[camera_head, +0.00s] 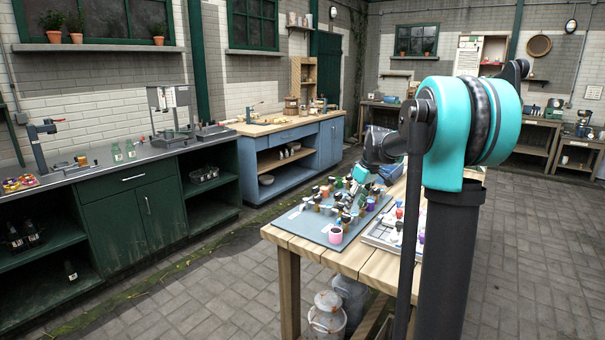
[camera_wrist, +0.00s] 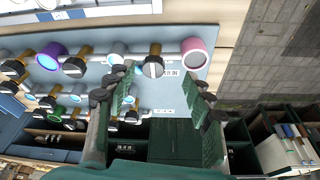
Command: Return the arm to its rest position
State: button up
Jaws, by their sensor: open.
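My arm reaches from its teal joint over the wooden worktable (camera_head: 273,234). My gripper (camera_head: 349,197) hangs above the blue-grey board (camera_head: 312,230) on that table, among small cups and dark-topped pieces. In the wrist view my gripper (camera_wrist: 158,105) has its two green-padded fingers spread apart with nothing between them. A pink-rimmed cup (camera_wrist: 197,60) and a dark-knobbed piece (camera_wrist: 153,66) show beyond the fingertips. The pink cup (camera_head: 336,235) also stands near the board's front corner in the head view. The exact fingertip height above the board is hard to tell.
A white tray (camera_head: 377,241) with small bottles lies right of the board. Milk cans (camera_head: 326,318) stand under the table. A green cabinet (camera_head: 123,219) and a blue cabinet (camera_head: 262,188) line the left wall. The paved floor (camera_head: 215,280) between is clear.

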jog(key=s+f+m, duration=0.1)
jog(key=s+f, duration=0.1)
jog(key=s, duration=0.3)
jog(key=s+f+m, duration=0.1)
jog(key=s+f, duration=0.2)
jog(key=s, duration=0.3)
jog(key=s+f+m+h, duration=0.1)
jog(key=s+f+m, duration=0.1)
jog(key=s, duration=0.3)
jog(key=shift+s+a+f+t, duration=0.1)
jog(key=shift+s+f+t, duration=0.05)
jog(key=shift+s+t, duration=0.2)
jog(key=s+f+m, duration=0.2)
jog(key=s+f, duration=0.3)
jog(key=s, duration=0.3)
jog(key=s+d+f+m+t+h, duration=0.1)
jog(key=s+f+m, duration=0.1)
jog(key=s+f, duration=0.3)
jog(key=s, duration=0.4)
jog(key=shift+s, duration=0.15)
